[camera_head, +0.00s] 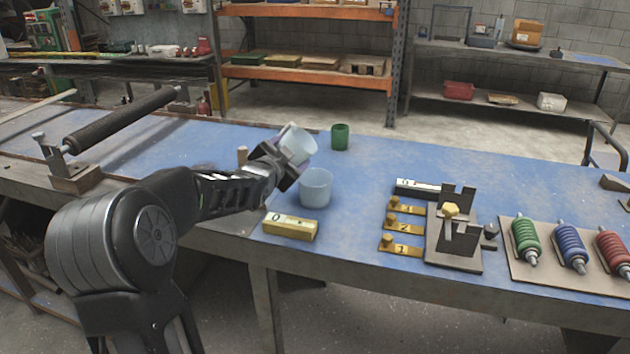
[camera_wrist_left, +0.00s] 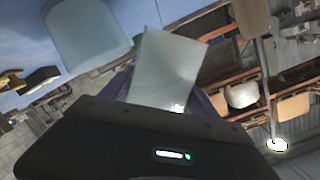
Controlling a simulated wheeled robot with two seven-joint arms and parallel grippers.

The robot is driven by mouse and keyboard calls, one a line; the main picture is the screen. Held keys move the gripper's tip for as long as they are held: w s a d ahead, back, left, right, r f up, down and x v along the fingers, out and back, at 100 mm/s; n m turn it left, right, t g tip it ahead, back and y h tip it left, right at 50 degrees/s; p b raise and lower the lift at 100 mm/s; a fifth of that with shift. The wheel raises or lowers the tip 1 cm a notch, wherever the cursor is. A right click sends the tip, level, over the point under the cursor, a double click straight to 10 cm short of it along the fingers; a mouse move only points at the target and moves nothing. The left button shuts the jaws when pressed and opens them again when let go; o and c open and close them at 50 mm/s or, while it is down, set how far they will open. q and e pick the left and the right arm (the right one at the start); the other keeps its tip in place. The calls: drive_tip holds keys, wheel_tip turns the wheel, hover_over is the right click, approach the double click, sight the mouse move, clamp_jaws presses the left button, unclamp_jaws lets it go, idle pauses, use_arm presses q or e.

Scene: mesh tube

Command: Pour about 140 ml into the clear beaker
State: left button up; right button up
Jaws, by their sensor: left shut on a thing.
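A clear, pale beaker (camera_head: 316,189) stands upright on the blue table; it also shows at the upper left of the left wrist view (camera_wrist_left: 88,40). My left gripper (camera_head: 284,164) is shut on a second pale, translucent cup (camera_head: 298,143), which it holds tilted above and just behind the beaker. The held cup also shows in the left wrist view (camera_wrist_left: 165,72). I cannot tell how much liquid is in either vessel, and no stream is clearly visible. My right gripper is not in view.
A green cup (camera_head: 340,137) stands behind the beaker. A yellow block (camera_head: 290,226) lies in front of it. To the right are a metal fixture (camera_head: 454,238), brass tags (camera_head: 404,226) and a board with coloured springs (camera_head: 571,249). A dark roller (camera_head: 122,119) stands at left.

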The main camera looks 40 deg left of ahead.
use_arm(q)
drive_tip(key=shift+r+m, duration=0.25)
drive_tip(key=shift+m, duration=0.05)
drive_tip(key=shift+r+p, duration=0.3)
drive_tip(key=shift+p, duration=0.2)
drive_tip(key=shift+r+m+p, duration=0.2)
drive_tip(key=shift+m+p, duration=0.4)
drive_tip(key=shift+p, duration=0.25)
drive_tip(key=shift+f+m+g+y+p, duration=0.2)
drive_tip(key=shift+m+g+y+p, duration=0.4)
drive_tip(key=shift+p, duration=1.45)
drive_tip(key=shift+f, duration=0.1)
drive_tip(key=shift+s, duration=0.1)
drive_tip(key=shift+s+a, duration=0.15)
drive_tip(key=shift+s, duration=0.1)
